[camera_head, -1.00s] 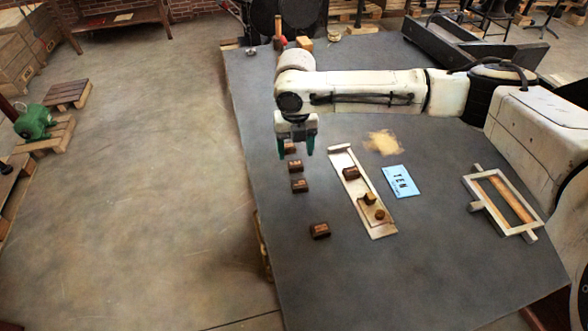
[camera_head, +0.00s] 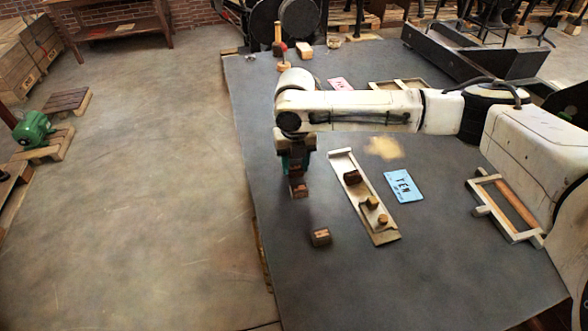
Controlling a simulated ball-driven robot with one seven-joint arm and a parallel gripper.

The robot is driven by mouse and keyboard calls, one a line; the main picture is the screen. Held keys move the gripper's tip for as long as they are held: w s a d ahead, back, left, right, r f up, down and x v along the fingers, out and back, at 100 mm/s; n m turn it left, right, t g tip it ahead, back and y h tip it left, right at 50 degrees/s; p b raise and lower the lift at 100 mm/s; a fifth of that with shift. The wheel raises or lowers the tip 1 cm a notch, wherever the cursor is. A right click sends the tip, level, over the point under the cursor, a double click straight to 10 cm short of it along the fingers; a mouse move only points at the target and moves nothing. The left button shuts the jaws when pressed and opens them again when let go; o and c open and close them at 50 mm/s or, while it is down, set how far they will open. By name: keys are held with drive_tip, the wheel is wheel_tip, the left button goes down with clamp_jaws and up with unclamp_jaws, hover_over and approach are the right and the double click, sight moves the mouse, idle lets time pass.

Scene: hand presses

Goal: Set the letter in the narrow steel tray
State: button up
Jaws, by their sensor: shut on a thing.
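The narrow steel tray (camera_head: 360,205) lies slanted on the dark table, right of my gripper. A dark brown letter block (camera_head: 352,177) is in it, with two small brass-coloured pieces (camera_head: 372,202) nearer its front end. My gripper (camera_head: 296,170) points down left of the tray and is shut on a brown letter block (camera_head: 297,173), partly hidden by the fingers. Another letter block (camera_head: 299,191) stands just in front of it, and one more (camera_head: 321,237) lies farther toward the front. The letters on the blocks are too small to read.
A blue card (camera_head: 403,186) marked "TEN" lies right of the tray. A wooden frame (camera_head: 507,205) lies farther right. A tan patch (camera_head: 384,147) is behind the card. The table's left edge is close to the blocks; the front middle is clear.

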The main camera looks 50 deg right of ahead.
sight(295, 167)
drive_tip(key=c, duration=0.3)
drive_tip(key=shift+r+p, duration=2.1)
drive_tip(key=shift+r, duration=0.4)
drive_tip(key=shift+c, duration=0.2)
